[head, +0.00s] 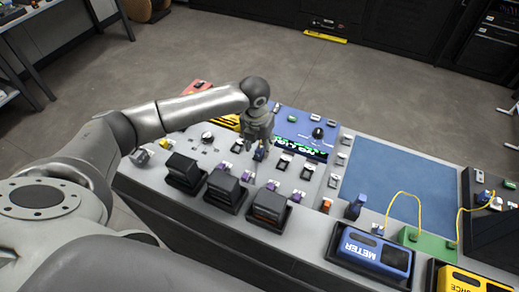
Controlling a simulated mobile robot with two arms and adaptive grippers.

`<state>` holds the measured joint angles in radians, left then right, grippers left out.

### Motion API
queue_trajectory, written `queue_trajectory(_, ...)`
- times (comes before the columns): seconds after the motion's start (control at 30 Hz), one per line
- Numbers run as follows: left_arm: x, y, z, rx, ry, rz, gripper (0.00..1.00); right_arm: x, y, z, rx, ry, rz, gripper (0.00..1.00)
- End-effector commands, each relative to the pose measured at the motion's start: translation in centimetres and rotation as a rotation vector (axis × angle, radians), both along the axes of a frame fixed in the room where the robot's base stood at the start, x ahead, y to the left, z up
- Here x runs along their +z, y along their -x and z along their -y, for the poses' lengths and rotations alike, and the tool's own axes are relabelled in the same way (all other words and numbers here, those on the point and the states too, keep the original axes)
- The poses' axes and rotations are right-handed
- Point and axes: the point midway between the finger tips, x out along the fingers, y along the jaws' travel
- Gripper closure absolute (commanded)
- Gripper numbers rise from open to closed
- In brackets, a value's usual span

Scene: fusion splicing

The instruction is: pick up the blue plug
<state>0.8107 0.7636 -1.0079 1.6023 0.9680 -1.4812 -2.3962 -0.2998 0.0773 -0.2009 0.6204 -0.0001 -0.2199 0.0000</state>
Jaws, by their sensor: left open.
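My left gripper (262,145) reaches over the bench from the left, with its fingers pointing down. My right gripper is not in view.
Several black boxes (270,205) line the near edge of the bench. A blue mat (385,190) lies to the right, with a blue meter (370,254) in front of it. Yellow cables run by a green block (428,240). Several small connectors surround my gripper.

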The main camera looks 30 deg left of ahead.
Motion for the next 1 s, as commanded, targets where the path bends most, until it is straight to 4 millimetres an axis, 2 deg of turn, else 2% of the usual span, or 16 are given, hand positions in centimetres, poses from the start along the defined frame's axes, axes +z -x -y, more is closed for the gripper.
queue_trajectory(0.03, -0.4, 0.0, -0.1, 0.002, 0.000, -0.005, 0.57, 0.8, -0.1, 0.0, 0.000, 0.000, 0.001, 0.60)
queue_trajectory(0.2, -2.4, -0.2, -0.1, -0.001, -0.001, -0.002, 0.57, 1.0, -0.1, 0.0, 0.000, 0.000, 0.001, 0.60)
queue_trajectory(0.47, -2.8, -0.3, -0.1, -0.001, -0.001, 0.000, 0.57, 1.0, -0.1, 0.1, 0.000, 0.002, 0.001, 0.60)
queue_trajectory(0.8, -2.7, -0.3, -0.1, -0.001, -0.001, 0.000, 0.99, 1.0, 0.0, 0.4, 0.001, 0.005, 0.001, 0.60)
queue_trajectory(1.0, -2.7, -0.3, -0.1, 0.000, -0.001, 0.001, 0.99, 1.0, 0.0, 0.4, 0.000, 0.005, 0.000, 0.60)
